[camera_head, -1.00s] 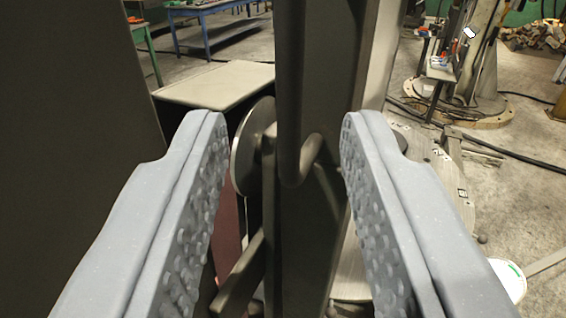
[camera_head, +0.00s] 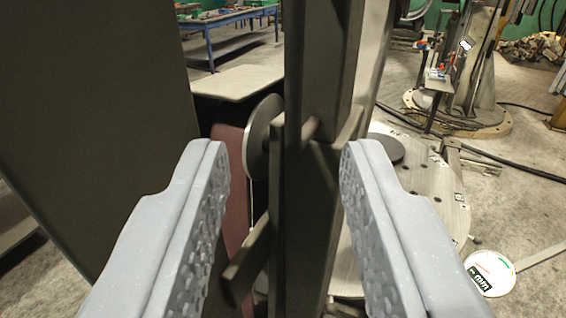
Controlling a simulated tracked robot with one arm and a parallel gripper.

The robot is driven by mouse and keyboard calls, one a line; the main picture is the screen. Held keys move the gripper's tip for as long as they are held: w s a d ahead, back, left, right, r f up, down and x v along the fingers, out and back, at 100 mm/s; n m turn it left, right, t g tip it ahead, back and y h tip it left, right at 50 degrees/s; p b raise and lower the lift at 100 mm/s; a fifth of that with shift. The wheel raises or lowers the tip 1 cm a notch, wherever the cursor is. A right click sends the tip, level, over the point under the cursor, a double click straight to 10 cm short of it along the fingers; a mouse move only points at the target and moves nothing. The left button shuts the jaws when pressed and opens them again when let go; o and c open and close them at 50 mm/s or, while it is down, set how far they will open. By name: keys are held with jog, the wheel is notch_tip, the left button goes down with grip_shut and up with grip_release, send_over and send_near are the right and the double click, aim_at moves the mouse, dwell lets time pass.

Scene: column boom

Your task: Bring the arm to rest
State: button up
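My gripper (camera_head: 286,165) is open, with its two grey, knobbed fingers set wide apart. Nothing is held between them. A dark upright post (camera_head: 318,80) stands in line with the gap between the fingers, beyond them. A round metal disc (camera_head: 262,138) is beside the post on its left. From this one view I cannot tell how far the fingers are from the post, but no contact shows.
A large dark panel (camera_head: 95,110) fills the left side. A light flat top (camera_head: 238,82) lies behind the disc. A blue table (camera_head: 235,17) stands at the back. A round plate (camera_head: 425,190) and a white round gauge (camera_head: 490,272) are at right. Concrete floor is open at far right.

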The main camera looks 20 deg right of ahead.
jog(key=s+a+r+n+g+y+b, duration=0.2)
jog(key=s+a+r+n+y+b, duration=0.1)
jog(key=a+r, duration=0.5)
jog(key=shift+s+r+y, duration=0.5)
jog(key=shift+r+y, duration=0.25)
jog(key=shift+y, duration=0.05)
